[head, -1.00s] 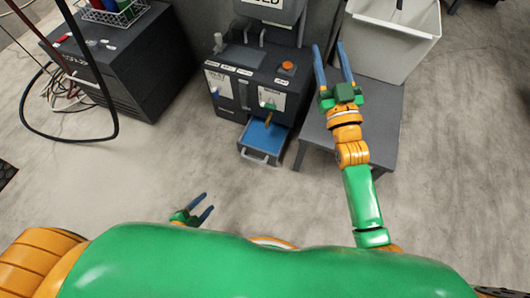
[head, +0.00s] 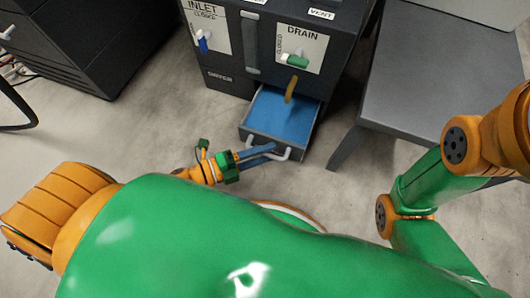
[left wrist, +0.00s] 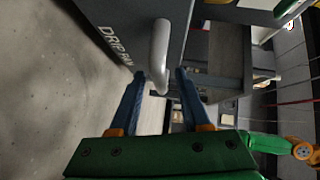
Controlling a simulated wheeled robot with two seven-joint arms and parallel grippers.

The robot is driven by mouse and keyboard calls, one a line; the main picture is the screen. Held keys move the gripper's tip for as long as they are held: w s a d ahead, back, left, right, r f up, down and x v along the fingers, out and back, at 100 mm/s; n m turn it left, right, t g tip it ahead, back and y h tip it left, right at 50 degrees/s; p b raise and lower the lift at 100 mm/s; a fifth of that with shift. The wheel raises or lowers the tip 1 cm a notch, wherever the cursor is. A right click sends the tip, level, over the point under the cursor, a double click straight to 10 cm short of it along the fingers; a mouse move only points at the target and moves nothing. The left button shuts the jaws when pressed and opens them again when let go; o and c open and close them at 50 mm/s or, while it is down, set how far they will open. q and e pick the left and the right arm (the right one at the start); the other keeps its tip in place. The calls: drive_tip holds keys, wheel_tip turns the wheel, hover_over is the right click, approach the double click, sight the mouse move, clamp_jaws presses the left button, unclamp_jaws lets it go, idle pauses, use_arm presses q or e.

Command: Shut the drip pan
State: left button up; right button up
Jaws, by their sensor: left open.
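The drip pan (head: 283,116) is a drawer with a blue inside, pulled out at the foot of the dark dryer cabinet (head: 233,84). Its pale bar handle (head: 286,154) is on the front and also shows in the left wrist view (left wrist: 160,52). The lettered pan front (left wrist: 115,45) is at upper left there. My right gripper is out of view.
A brown spout (head: 291,90) hangs over the pan under the green drain handle (head: 295,61). A grey table (head: 420,90) stands right of the pan. A dark cabinet (head: 90,45) stands at the left. The floor before the pan is bare.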

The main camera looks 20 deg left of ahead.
use_arm(q)
drive_tip(key=shift+w+d, duration=0.1)
drive_tip(key=shift+d, duration=0.1)
clamp_jaws()
drive_tip(key=shift+w+a, duration=0.1)
idle(1.2)
